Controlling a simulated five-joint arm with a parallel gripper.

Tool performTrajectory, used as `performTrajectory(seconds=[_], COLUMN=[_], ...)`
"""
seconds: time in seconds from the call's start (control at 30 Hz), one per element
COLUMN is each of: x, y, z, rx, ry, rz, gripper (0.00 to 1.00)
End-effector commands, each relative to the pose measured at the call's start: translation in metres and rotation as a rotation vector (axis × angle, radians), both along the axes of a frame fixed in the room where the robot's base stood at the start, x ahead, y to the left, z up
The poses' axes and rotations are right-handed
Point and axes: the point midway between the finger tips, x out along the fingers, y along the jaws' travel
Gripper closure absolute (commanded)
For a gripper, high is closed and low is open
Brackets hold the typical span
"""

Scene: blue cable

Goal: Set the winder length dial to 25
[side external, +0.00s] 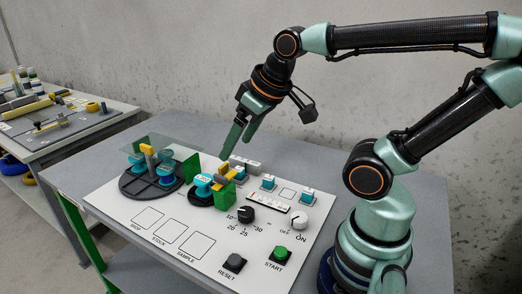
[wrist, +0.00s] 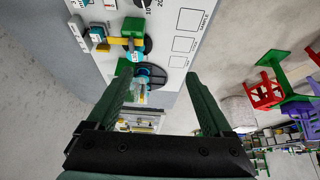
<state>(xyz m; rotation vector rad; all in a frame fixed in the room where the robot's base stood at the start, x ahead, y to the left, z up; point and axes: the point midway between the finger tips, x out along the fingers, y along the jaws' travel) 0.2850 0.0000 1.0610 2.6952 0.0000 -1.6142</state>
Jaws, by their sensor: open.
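The length dial (side external: 246,214) is a black round knob on the white panel (side external: 128,200), with the numbers 10, 20, 25 and 30 printed around it. Its pointer is too small to read for certain. In the wrist view, only the dial's edge (wrist: 146,3) and some numbers show at the top border. My gripper (side external: 235,148) is open and empty, above and behind the panel, well apart from the dial. Its two green fingers (wrist: 160,78) are spread wide in the wrist view.
A white OFF/ON knob (side external: 298,218) stands just right of the dial. A green START button (side external: 280,252) and black RESET button (side external: 235,262) are in front. The winder (side external: 152,178), with dark round base, and yellow-and-green parts (side external: 224,180) stand left and behind. Marked squares are empty.

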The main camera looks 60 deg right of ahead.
Motion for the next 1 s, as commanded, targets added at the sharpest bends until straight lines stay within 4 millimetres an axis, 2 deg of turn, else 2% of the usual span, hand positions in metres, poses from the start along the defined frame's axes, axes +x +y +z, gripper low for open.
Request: performTrajectory(seconds=[0.33, 0.47, 0.57, 0.8, 1.0], x=[0.000, 0.004, 0.009, 0.021, 0.025], y=[0.000, -0.004, -0.011, -0.032, -0.045], z=[0.000, -0.007, -0.019, -0.063, -0.094], rx=[0.003, 0.042, 0.106, 0.259, 0.314], ry=[0.003, 0.043, 0.110, 0.296, 0.388], rz=[-0.006, -0.095, -0.259, -0.806, -1.168], gripper=[0.15, 0.15, 0.15, 0.15, 0.15])
